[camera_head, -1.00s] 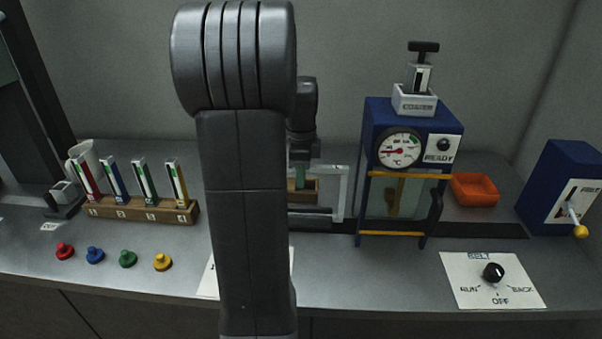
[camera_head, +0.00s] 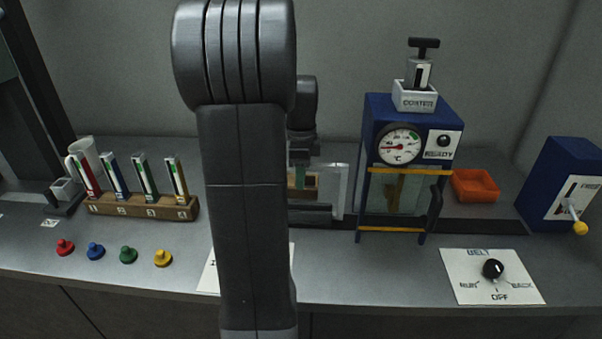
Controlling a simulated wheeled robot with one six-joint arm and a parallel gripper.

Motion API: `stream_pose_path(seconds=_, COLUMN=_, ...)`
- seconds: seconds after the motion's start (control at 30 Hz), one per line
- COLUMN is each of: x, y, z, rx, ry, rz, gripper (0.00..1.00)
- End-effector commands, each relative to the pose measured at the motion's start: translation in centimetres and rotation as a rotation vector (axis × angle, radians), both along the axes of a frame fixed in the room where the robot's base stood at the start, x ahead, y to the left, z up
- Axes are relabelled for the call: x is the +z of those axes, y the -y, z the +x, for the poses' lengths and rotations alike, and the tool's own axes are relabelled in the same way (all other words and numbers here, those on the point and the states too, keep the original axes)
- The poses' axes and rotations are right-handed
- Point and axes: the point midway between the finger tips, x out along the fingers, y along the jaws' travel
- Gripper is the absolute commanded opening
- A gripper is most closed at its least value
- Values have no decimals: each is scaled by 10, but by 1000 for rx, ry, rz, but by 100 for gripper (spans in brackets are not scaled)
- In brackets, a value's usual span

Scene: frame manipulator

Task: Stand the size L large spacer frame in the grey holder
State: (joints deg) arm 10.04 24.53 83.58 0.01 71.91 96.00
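My arm stands in the middle of the view and hides much of what lies behind it. My gripper (camera_head: 302,160) shows only in part behind the arm, pointing down. Its fingertips are too hidden to tell whether it is open or shut. A pale, upright frame (camera_head: 337,190) shows just right of and below my gripper; its left part is hidden. I cannot tell its size mark or whether it is held. A brown block with a green part (camera_head: 303,181) shows below my gripper. I cannot make out a grey holder with certainty.
A blue oven-like box (camera_head: 412,120) with a dial stands to the right, close to the frame. An orange tray (camera_head: 474,186) and a belt switch plate (camera_head: 520,277) lie further right. A wooden rack (camera_head: 140,206) with several coloured sticks and several coloured knobs (camera_head: 128,255) are at left.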

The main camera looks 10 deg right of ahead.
Motion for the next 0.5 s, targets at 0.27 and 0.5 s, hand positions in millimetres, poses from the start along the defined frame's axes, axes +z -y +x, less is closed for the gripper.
stream_pose_path(seconds=0.27, x=0, y=0, z=0, rx=0, ry=-1, rz=0, gripper=40)
stream_pose_path(seconds=0.5, x=23, y=0, z=1, rx=0, ry=3, rz=-1, gripper=40)
